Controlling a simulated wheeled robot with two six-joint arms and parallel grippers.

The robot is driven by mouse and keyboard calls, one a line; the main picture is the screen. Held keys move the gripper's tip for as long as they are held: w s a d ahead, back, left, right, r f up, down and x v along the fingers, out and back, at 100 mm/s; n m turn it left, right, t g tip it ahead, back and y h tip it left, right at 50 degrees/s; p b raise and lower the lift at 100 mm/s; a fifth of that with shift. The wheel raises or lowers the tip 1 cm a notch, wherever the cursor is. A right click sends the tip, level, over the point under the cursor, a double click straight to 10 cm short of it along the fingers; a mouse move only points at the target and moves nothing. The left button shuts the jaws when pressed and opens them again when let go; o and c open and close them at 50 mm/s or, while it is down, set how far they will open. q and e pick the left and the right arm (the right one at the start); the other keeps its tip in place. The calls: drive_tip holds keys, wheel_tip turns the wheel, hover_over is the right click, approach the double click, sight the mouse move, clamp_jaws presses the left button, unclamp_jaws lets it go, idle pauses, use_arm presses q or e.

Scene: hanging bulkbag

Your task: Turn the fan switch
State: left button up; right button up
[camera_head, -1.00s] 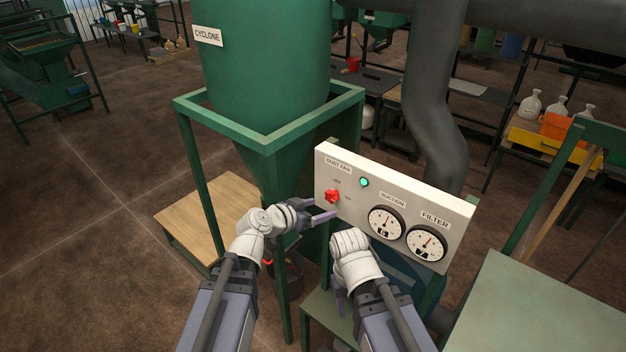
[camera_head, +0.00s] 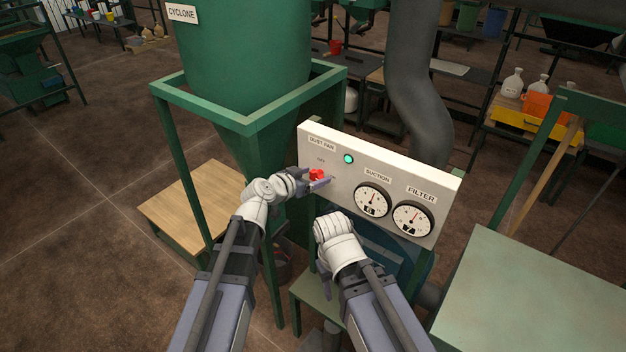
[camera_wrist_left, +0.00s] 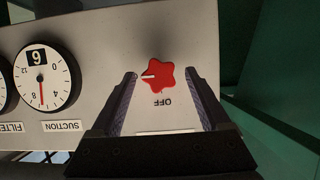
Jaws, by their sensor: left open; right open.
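The fan switch is a red star-shaped knob (camera_head: 317,174) on the white panel (camera_head: 405,190), below the DUST FAN label. In the left wrist view the knob (camera_wrist_left: 160,78) appears between the two fingertips of my open left gripper (camera_wrist_left: 161,80), with a gap on each side. Its white mark points left there, and the upside-down OFF label lies below it. In the head view my left gripper (camera_head: 320,182) is at the knob and partly covers it. My right gripper (camera_head: 324,284) hangs low, below the panel, partly hidden by its wrist, and touches nothing visible.
A lit green lamp (camera_head: 348,158) sits right of the knob. The suction gauge (camera_head: 372,199) and filter gauge (camera_head: 412,218) are further right. The green cyclone frame (camera_head: 250,122) stands close on the left. A green table (camera_head: 530,300) is at lower right.

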use_arm(q)
drive_tip(key=shift+c, duration=0.3)
clamp_jaws()
idle(0.4)
drive_tip(key=n+h, duration=0.1)
drive_tip(key=n, duration=0.1)
drive_tip(key=shift+w+a+f+n+g+h+b, duration=0.15)
drive_tip(key=shift+n+g+h+b, duration=0.15)
drive_tip(key=shift+g+h+b, duration=0.1)
drive_tip(key=n+h+b, duration=0.1)
drive_tip(key=n+g+h+b, duration=0.1)
drive_tip(key=n, duration=0.1)
drive_tip(key=shift+w+a+f, duration=0.1)
drive_tip(key=shift+a+f, duration=0.05)
drive_tip(key=shift+f, duration=0.05)
drive_tip(key=n+b, duration=0.1)
drive_tip(key=n+h+b, duration=0.2)
drive_tip(key=n, duration=0.1)
drive_tip(key=shift+f+b, duration=0.25)
drive_tip(key=shift+b, duration=0.1)
drive_tip(key=shift+n+h+b, duration=0.8)
drive_tip(key=shift+n+b, duration=0.6)
drive_tip(key=shift+n, duration=0.4)
